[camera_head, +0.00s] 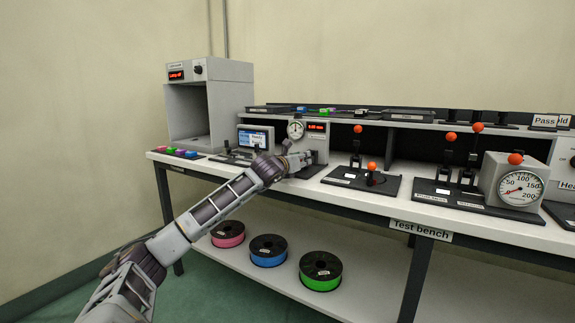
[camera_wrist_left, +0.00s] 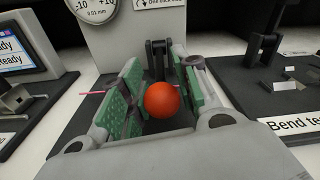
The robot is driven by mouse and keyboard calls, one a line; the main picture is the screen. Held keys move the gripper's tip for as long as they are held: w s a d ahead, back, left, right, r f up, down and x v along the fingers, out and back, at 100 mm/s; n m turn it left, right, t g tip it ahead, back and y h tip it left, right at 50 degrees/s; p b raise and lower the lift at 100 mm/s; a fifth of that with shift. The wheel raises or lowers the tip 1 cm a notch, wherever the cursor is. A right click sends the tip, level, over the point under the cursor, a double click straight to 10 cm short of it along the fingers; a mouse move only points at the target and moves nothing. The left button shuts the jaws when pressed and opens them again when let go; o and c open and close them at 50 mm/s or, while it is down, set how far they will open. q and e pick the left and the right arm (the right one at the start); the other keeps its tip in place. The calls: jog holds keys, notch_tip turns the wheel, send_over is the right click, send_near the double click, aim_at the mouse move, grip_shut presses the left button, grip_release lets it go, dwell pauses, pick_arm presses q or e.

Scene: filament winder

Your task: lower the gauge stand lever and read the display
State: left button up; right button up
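The gauge stand (camera_head: 315,143) is a grey block with a round dial (camera_head: 295,129) and a small red-lit display (camera_head: 316,127); its digits are too small to read surely. In the left wrist view its lever's orange-red ball (camera_wrist_left: 162,99) sits in front of a black forked bracket (camera_wrist_left: 158,50). My left gripper (camera_head: 302,161) is at the stand's front and hides the lever in the head view. In the wrist view its green-padded fingers (camera_wrist_left: 160,95) stand apart on either side of the ball, with narrow gaps seeming to show. My right gripper is not in view.
A thin pink strand (camera_wrist_left: 90,93) shows beside the fingers. A small screen (camera_head: 256,138) stands left of the stand; a bend-test base (camera_head: 361,182) with orange-knobbed levers stands right. A raised shelf (camera_head: 350,117) runs behind. Filament spools (camera_head: 268,250) lie on the lower shelf.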

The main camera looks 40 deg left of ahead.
pick_arm(q)
jog(key=shift+s, duration=0.15)
jog(key=shift+v, duration=5.75)
